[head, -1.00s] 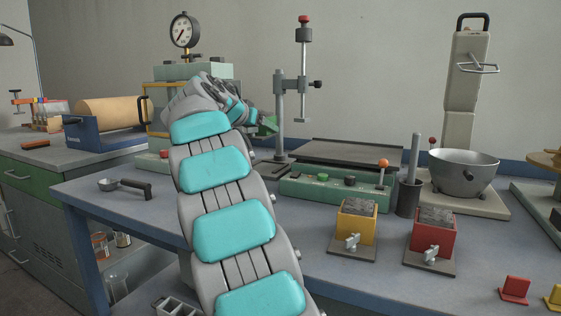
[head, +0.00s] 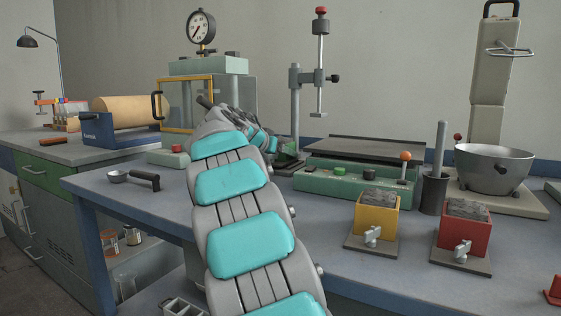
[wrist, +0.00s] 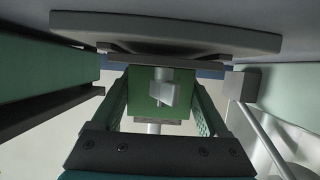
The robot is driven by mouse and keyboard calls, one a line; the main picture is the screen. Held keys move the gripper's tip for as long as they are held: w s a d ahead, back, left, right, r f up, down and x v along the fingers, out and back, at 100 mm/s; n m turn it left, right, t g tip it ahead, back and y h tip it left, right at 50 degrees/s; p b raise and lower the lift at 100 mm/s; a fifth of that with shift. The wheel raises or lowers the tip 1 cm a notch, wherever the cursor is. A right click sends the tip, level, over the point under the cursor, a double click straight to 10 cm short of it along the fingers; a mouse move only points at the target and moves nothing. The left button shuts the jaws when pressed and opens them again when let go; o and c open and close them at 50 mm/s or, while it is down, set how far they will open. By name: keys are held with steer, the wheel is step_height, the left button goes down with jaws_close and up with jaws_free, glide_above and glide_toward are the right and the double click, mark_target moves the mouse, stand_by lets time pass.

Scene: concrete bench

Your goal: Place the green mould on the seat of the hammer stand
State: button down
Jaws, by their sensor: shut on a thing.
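My gripper (head: 279,146) is beside the foot of the hammer stand, mostly hidden behind my own arm. It is shut on the green mould (head: 288,148), of which only a small part shows. In the wrist view, the green mould (wrist: 146,88) with its silver wing screw sits between the two fingers, its dark base plate (wrist: 115,60) toward the top of the picture. A grey rounded plate (wrist: 165,30) lies just beyond that base plate; I cannot tell whether they touch. The hammer stand (head: 295,110) has an upright post and a red-topped hammer rod (head: 320,60).
A green control box (head: 345,182) with a dark plate (head: 365,149) stands right of the hammer stand. A gauge press (head: 205,90) is behind my arm. The yellow mould (head: 377,216) and red mould (head: 464,228) stand at front right. A scoop (head: 135,178) lies at left.

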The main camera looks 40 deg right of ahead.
steer(key=shift+f, duration=0.2)
steer(key=shift+f, duration=0.15)
jaws_free()
steer(key=shift+a+r, duration=0.2)
steer(key=v, duration=1.1)
steer(key=shift+s+a, duration=0.2)
steer(key=shift+a, duration=0.05)
